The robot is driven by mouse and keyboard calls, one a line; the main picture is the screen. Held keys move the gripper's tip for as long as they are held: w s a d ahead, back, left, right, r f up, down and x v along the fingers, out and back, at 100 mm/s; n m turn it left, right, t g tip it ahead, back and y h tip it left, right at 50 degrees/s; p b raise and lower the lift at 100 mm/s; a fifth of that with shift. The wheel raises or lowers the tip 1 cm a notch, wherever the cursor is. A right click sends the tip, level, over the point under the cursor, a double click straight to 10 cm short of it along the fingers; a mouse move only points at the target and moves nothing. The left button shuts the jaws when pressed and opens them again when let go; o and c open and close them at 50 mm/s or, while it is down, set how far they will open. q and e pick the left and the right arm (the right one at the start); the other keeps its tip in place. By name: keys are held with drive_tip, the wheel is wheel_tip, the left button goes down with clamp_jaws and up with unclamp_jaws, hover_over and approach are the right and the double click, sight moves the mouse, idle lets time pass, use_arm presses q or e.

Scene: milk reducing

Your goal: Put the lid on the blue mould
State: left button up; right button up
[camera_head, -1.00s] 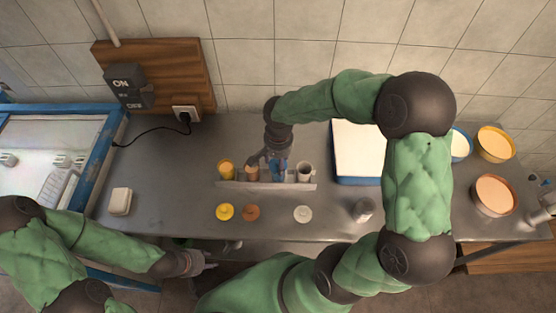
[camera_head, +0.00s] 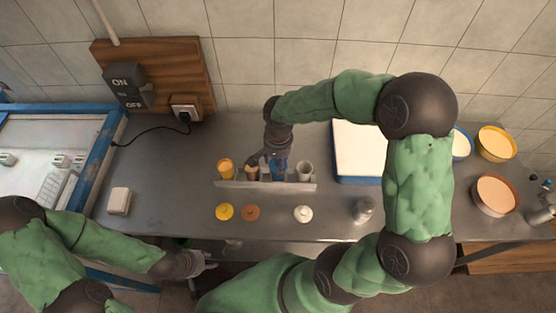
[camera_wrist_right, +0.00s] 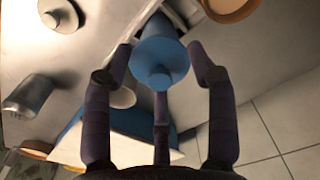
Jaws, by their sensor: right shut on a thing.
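The blue mould (camera_head: 277,173) stands in a grey rack between a brown mould and a grey one. The blue lid (camera_wrist_right: 161,62) has a round knob and lies in line with the blue mould in the right wrist view. Whether it is fully seated cannot be told. My right gripper (camera_head: 271,160) is over the mould from above, and its fingers (camera_wrist_right: 160,82) are shut around the lid. My left gripper (camera_head: 203,264) hangs in front of the counter's edge, empty; its fingers are too small to judge.
Yellow (camera_head: 224,212), brown (camera_head: 250,213) and white (camera_head: 303,214) lids lie in front of the rack (camera_head: 232,185). A yellow mould (camera_head: 226,168) and a grey mould (camera_head: 305,171) stand in it. A metal canister (camera_head: 362,210) and a blue-edged tray (camera_head: 357,150) are at right.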

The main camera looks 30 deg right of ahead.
idle(0.7)
drive_tip(key=o, duration=0.8)
drive_tip(key=o, duration=0.3)
drive_tip(key=shift+r, duration=0.1)
drive_tip(key=shift+r+p, duration=2.3)
drive_tip(key=shift+r, duration=1.1)
